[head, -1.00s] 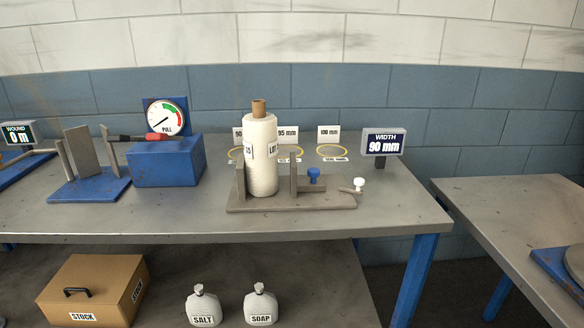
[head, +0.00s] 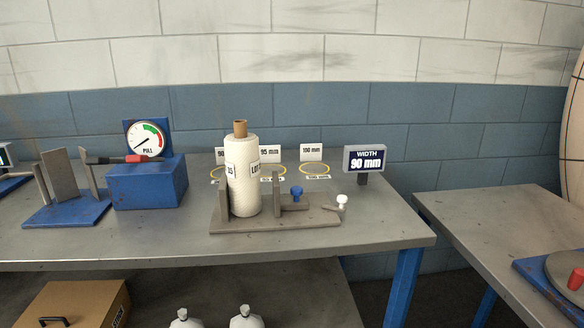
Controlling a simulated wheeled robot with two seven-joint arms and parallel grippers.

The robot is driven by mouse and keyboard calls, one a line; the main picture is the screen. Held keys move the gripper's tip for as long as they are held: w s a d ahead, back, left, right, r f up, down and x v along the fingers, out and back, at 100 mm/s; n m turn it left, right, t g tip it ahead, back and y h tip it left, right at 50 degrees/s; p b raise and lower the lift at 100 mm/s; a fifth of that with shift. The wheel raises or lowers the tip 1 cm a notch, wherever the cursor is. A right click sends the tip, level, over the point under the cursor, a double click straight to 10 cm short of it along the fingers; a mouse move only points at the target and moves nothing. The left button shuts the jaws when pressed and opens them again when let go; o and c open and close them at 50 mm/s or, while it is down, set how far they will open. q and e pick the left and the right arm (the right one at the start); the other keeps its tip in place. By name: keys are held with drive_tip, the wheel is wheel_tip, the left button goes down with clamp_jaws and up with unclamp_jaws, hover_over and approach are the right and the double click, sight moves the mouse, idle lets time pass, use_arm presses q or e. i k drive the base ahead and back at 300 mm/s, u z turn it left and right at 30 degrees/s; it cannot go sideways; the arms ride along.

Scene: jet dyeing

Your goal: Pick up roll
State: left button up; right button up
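The roll (head: 243,182) is a white, textured cylinder with a brown core sticking out of its top. It stands upright on a grey-brown fixture (head: 275,222) on the metal table, between an upright plate on its left and another on its right. Labels show on its side, one starting "LOT" and partly cut off by the curve. Neither of my grippers is in the head view.
A blue box with a pull gauge (head: 146,139) and a red-handled tool (head: 136,158) stands left of the roll. Yellow rings (head: 315,169) with size cards lie behind. A second table (head: 500,215) stands at right.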

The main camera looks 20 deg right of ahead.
sight(242, 162)
drive_tip(key=k, duration=0.6)
drive_tip(key=u, duration=0.6)
drive_tip(key=i, duration=1.05)
drive_tip(key=z, duration=0.55)
drive_tip(key=i, duration=1)
drive_tip(key=z, duration=0.85)
